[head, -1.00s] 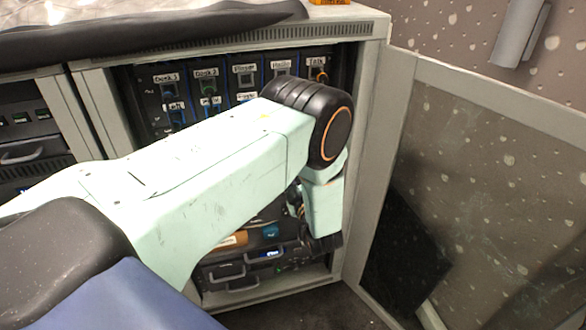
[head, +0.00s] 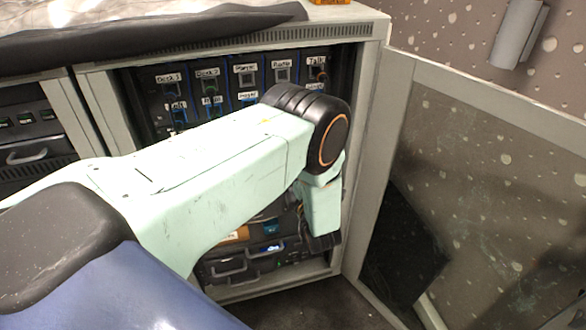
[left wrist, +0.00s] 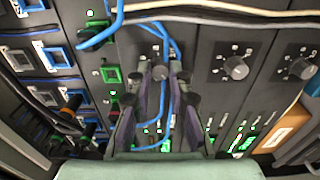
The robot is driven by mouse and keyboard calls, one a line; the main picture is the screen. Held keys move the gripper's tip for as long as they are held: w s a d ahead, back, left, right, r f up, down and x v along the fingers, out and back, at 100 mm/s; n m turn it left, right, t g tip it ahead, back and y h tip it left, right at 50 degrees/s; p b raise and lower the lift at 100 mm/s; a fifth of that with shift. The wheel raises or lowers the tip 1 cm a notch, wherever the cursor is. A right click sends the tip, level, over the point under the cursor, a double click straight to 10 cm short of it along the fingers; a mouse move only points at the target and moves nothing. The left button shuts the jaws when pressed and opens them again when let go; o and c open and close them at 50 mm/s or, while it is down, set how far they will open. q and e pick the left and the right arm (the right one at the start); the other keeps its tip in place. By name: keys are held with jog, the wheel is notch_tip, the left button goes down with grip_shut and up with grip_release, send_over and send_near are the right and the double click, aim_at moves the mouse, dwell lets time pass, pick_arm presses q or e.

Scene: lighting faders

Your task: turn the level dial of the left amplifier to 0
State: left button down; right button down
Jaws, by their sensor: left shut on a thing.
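In the left wrist view my left gripper (left wrist: 160,78) is shut on a grey round dial (left wrist: 160,72), with a dark finger on either side of it. The dial sits on a dark panel, and part of its scale is hidden by the fingers and blue cables. Two more dials stand to its right, a middle one (left wrist: 235,67) with white marks around it and one at the right edge (left wrist: 312,82). In the head view my left arm covers the gripped dial, and the fingers are hidden. My right gripper is not in view.
Blue cables (left wrist: 172,40) and a white cable cross the panels by the fingers. The grey cabinet (head: 372,60) frames labelled modules (head: 245,80) above my arm. Its open door (head: 480,190) stands to the right. Units with handles (head: 230,268) lie low in the cabinet.

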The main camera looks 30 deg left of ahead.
pick_arm(q)
jog(key=shift+f, duration=0.1)
dwell(0.3)
jog(key=c, duration=1.2)
grip_release()
jog(key=shift+s+d, duration=0.1)
jog(key=v, duration=1.1)
jog(key=shift+s+d, duration=0.3)
